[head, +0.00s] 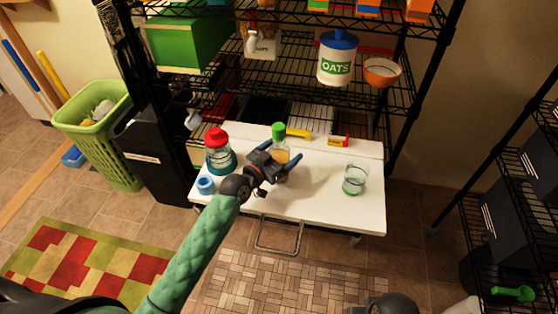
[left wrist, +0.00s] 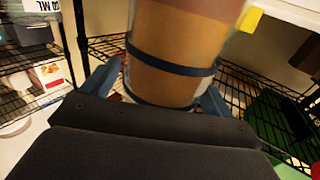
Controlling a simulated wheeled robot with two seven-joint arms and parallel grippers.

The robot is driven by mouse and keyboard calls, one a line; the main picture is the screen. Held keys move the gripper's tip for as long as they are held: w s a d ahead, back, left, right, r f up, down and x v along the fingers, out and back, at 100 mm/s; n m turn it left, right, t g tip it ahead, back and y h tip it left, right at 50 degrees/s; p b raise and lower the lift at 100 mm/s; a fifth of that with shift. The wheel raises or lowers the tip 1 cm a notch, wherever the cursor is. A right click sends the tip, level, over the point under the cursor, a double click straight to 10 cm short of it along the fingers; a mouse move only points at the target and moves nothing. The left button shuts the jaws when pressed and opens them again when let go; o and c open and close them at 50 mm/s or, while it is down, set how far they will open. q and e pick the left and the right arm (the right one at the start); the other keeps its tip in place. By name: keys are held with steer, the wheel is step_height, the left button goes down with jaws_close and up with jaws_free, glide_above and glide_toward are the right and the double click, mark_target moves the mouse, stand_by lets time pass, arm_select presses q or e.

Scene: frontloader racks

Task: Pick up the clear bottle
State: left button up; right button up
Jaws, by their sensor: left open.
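A clear bottle (head: 280,145) with a green cap and amber contents stands upright on the white tabletop. My left gripper (head: 282,153) is open at the bottle, its blue fingers spread on either side of it. In the left wrist view the amber bottle body (left wrist: 180,50) fills the upper middle, crossed by a dark blue band. The left gripper's fingers (left wrist: 158,92) show on both sides of it there. Whether they touch it cannot be told. My right gripper is not in view.
A red-lidded jar (head: 217,150) and a small blue cup (head: 205,185) stand left of the bottle. A clear glass (head: 355,179) stands to its right. Yellow and red items (head: 338,141) lie behind. A black wire rack (head: 300,93) rises behind the white tabletop (head: 320,205).

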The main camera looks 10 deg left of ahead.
mark_target(284, 142)
arm_select(q)
steer(key=c, duration=1.4)
steer(key=shift+o, duration=0.2)
